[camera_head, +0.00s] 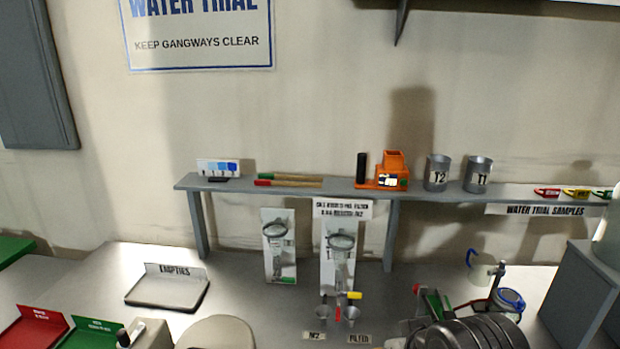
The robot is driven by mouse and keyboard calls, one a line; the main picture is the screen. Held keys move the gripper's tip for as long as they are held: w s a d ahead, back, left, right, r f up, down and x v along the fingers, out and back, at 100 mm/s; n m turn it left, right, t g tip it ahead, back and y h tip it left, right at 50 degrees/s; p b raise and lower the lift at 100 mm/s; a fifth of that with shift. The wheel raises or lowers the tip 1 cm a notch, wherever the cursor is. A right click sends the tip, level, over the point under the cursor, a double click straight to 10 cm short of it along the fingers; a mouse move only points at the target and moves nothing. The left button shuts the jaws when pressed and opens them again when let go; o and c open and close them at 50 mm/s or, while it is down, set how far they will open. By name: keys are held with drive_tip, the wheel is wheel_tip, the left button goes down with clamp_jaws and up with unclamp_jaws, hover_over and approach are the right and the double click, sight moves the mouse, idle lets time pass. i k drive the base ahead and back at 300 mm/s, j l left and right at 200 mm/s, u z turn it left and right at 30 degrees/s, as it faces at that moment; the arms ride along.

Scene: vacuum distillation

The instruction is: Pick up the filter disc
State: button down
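I cannot pick out the filter disc with certainty. Two upright panels, a left one (270,273) and a right one (328,283), stand below the shelf, each with a dark ring, the left ring (275,230) and the right ring (342,241), at its upper part. A pale round-edged shape (215,334) at the bottom edge is cut off, and I cannot tell what it is. Two small grey cups, a left one (322,311) and a right one (351,314), stand before the right panel, with red and yellow pieces between them.
A grey shelf (325,190) carries an orange device (393,167), two labelled metal cups and small coloured tags. An EMPTIES tray (165,293) lies left on the bench. Red and green trays are lower left.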

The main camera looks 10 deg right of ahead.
sight(509, 294)
drive_tip(key=j+z, duration=0.8)
drive_tip(key=j, duration=0.2)
drive_tip(key=k+j+z, duration=0.1)
drive_tip(key=j+z, duration=0.3)
drive_tip(key=k+j+z, duration=0.15)
drive_tip(key=j+z, duration=0.2)
drive_tip(key=j, duration=0.15)
drive_tip(key=k+j+z, duration=0.2)
drive_tip(key=j+z, duration=0.2)
